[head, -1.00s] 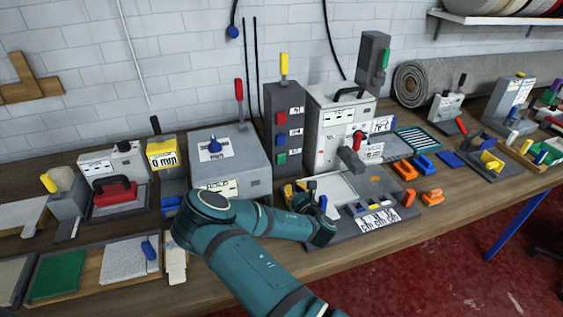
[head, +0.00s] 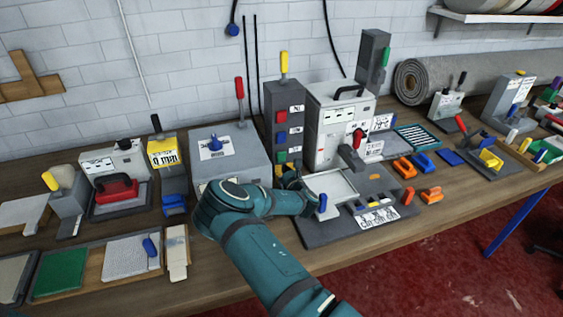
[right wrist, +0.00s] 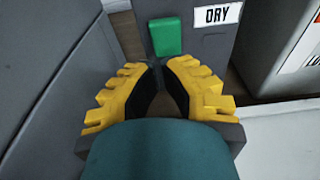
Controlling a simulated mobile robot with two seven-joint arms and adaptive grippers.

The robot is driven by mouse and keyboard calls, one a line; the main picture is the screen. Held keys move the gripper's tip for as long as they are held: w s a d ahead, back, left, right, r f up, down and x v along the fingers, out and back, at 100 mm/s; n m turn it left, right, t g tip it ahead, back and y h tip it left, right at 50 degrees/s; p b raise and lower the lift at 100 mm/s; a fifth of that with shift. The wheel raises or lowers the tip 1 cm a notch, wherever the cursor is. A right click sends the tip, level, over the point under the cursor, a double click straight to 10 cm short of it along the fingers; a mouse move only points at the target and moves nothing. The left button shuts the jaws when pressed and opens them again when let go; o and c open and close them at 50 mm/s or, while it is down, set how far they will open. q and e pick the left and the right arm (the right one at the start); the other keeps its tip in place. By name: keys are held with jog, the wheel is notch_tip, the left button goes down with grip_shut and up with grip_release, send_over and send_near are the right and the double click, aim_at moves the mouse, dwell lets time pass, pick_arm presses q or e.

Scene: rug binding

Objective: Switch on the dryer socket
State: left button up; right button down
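The dryer socket is the green switch (head: 281,157) at the bottom of the tall grey switch tower (head: 269,101), under a red and a blue switch. In the right wrist view the green switch (right wrist: 165,37) sits beside a white label reading DRY (right wrist: 217,16). My right gripper (head: 286,176) is just in front of and below it in the head view. My left gripper is not in view.
A grey box with a blue knob (head: 214,145) stands left of the tower. A light grey machine with a black handle (head: 340,128) stands close on its right. A grey tray with a blue-handled tool (head: 322,203) lies in front, right of my gripper.

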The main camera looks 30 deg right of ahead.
aim_at(279, 158)
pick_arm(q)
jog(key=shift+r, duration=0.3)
pick_arm(e)
jog(key=shift+w+d+r, duration=0.2)
jog(key=shift+w, duration=0.6)
jog(key=shift+w+d+r, duration=0.2)
jog(key=shift+w, duration=0.6)
jog(key=shift+w+r+g+p, duration=0.3)
jog(key=shift+w+g+p, duration=0.1)
jog(key=shift+g, duration=0.1)
jog(key=shift+f, duration=0.1)
